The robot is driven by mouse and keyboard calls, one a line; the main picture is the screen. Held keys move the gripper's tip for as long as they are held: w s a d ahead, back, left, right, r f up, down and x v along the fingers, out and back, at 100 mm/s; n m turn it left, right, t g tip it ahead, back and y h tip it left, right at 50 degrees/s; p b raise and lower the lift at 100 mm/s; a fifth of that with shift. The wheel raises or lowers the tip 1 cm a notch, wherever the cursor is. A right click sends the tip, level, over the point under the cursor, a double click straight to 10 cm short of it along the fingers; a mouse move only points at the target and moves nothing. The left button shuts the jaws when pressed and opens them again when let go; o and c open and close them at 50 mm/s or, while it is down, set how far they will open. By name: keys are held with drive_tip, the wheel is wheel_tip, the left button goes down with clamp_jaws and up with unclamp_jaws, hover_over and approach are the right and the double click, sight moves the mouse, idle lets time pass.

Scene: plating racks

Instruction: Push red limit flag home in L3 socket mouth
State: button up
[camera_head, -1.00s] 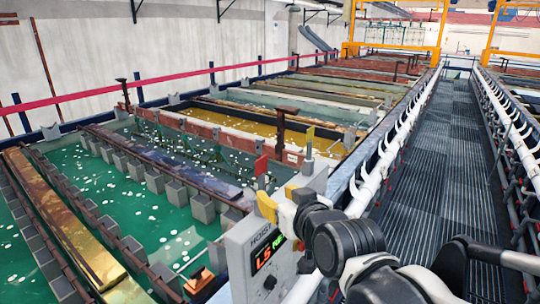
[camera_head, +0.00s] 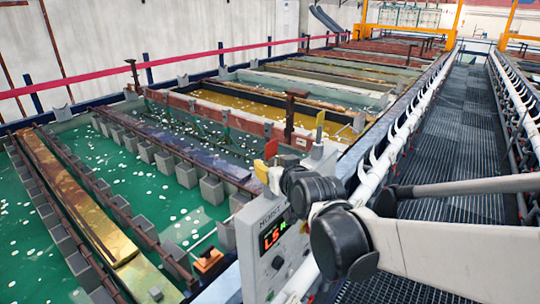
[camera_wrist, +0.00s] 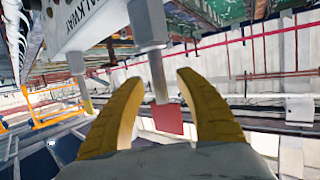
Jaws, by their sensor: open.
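The red flag (camera_head: 271,148) stands above the top of the hoist control box in the head view, just above my gripper (camera_head: 267,174). In the wrist view the red flag (camera_wrist: 168,119) is a small plate on a grey stem (camera_wrist: 159,76). The stem runs into a pale socket block (camera_wrist: 149,24), and the picture looks inverted. My gripper (camera_wrist: 160,79) is open, with one yellow finger on each side of the stem and flag. Gaps show on both sides in this view. Seating depth and any socket label cannot be read.
The white control box (camera_head: 268,262) has a lit display and a knob. Green tanks (camera_head: 180,212) lie left, and a grated walkway (camera_head: 440,140) with white rails lies right.

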drive_tip(key=shift+s, duration=0.15)
drive_tip(key=shift+c, duration=0.5)
clamp_jaws()
